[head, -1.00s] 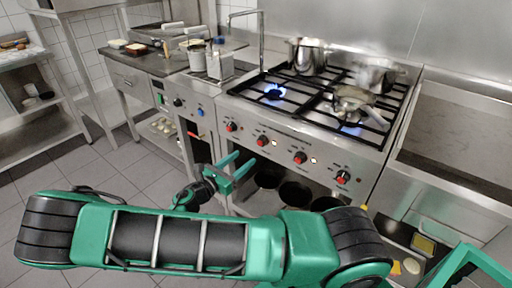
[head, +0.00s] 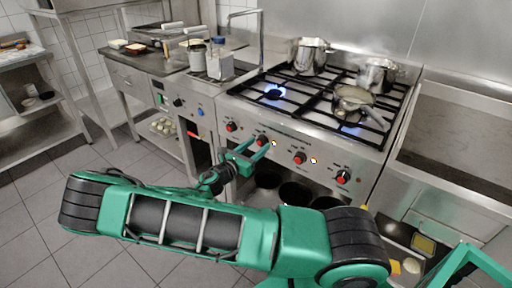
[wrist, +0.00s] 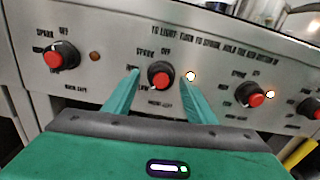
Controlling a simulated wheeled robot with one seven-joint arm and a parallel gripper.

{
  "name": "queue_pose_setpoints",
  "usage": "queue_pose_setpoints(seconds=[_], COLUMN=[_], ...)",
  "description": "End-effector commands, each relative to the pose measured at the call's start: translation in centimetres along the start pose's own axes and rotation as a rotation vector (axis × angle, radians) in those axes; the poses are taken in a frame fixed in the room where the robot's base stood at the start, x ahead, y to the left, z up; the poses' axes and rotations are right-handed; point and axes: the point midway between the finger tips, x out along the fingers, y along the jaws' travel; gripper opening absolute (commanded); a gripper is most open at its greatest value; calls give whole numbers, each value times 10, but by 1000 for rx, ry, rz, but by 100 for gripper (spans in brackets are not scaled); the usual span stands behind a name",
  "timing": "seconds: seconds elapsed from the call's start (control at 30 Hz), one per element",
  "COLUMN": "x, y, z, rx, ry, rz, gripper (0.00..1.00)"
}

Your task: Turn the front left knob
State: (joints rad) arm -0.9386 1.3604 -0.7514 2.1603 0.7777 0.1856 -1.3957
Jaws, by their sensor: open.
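The stove front carries a row of red-and-black knobs. The second knob from the left (wrist: 160,74) sits between the two fingers of my gripper (wrist: 160,86) in the wrist view, with a lit indicator just to its right. Its small label is too blurred to read surely. In the head view this knob (head: 262,140) is close to the fingertips of my gripper (head: 257,148). The gripper is open and empty; I cannot tell whether a finger touches the knob. The leftmost knob (wrist: 61,56) has an unlit indicator beside it.
Further right are a third knob (wrist: 249,95) with a lit indicator and a fourth (head: 343,177). Blue flames (head: 274,93) burn on the hob, where pots (head: 309,56) and a pan (head: 353,101) stand. A counter with jars (head: 197,55) adjoins at left.

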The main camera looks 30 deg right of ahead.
Motion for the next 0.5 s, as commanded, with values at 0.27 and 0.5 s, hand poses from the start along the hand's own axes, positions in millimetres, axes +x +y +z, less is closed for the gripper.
queue_pose_setpoints(seconds=[0.27, 0.5], x=[0, 0], y=[0, 1], z=[0, 0], rx=[0, 1], ry=[0, 0], rz=[0, 1], gripper=[41, 10])
